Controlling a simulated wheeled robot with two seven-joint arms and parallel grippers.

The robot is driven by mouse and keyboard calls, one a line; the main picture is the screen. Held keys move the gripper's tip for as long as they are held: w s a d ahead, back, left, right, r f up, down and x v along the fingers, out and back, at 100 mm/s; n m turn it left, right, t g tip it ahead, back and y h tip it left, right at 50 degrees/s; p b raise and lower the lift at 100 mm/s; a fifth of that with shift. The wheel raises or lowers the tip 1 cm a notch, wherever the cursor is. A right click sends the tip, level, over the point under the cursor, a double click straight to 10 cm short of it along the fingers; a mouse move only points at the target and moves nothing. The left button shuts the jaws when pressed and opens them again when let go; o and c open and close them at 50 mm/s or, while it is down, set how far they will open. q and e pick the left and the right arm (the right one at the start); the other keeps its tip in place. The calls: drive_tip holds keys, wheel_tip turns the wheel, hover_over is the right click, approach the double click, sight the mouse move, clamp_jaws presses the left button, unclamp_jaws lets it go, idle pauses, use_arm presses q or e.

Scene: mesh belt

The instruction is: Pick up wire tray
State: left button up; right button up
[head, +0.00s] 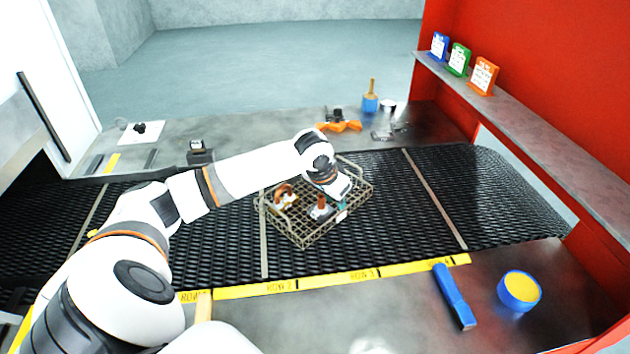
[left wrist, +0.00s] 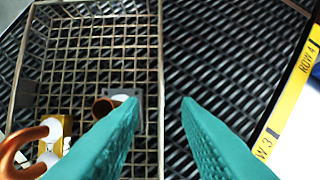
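The wire tray (head: 281,228) is a rectangular mesh basket on the black mesh belt. It holds a curved copper part (head: 284,190) and an upright copper part on a grey base (head: 320,208). In the left wrist view, the tray's side rim (left wrist: 160,50) runs between the teal fingers of my left gripper (left wrist: 160,102). One finger is over the inside of the tray, the other outside, with a visible gap between them. In the head view, my left gripper (head: 343,203) is at the tray's right side, partly hidden by its wrist. My right gripper is not in view.
A yellow strip with row labels (head: 325,279) borders the belt's near edge. A blue tool (head: 454,296) and a blue-and-yellow round item (head: 519,290) lie on the near right surface. An orange item (head: 340,126) sits beyond the belt. A red wall with a shelf (head: 540,130) stands right.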

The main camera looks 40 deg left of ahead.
sight(341, 212)
use_arm(q)
drive_tip(key=shift+x, duration=1.05)
drive_tip(key=shift+w+a+f, duration=0.1)
drive_tip(key=shift+w+f, duration=0.15)
drive_tip(key=shift+f, duration=0.05)
drive_tip(key=p+x, duration=0.2)
drive_tip(key=x, duration=0.1)
drive_tip(key=shift+s+f, duration=0.1)
drive_tip(key=shift+f, duration=0.1)
drive_tip(key=shift+w+d+f, duration=0.2)
drive_tip(key=shift+w+f, duration=0.05)
drive_tip(key=shift+f, duration=0.4)
drive_tip(key=shift+c, duration=0.9)
clamp_jaws()
drive_tip(key=shift+w+a+r, duration=0.1)
drive_tip(key=shift+r, duration=0.15)
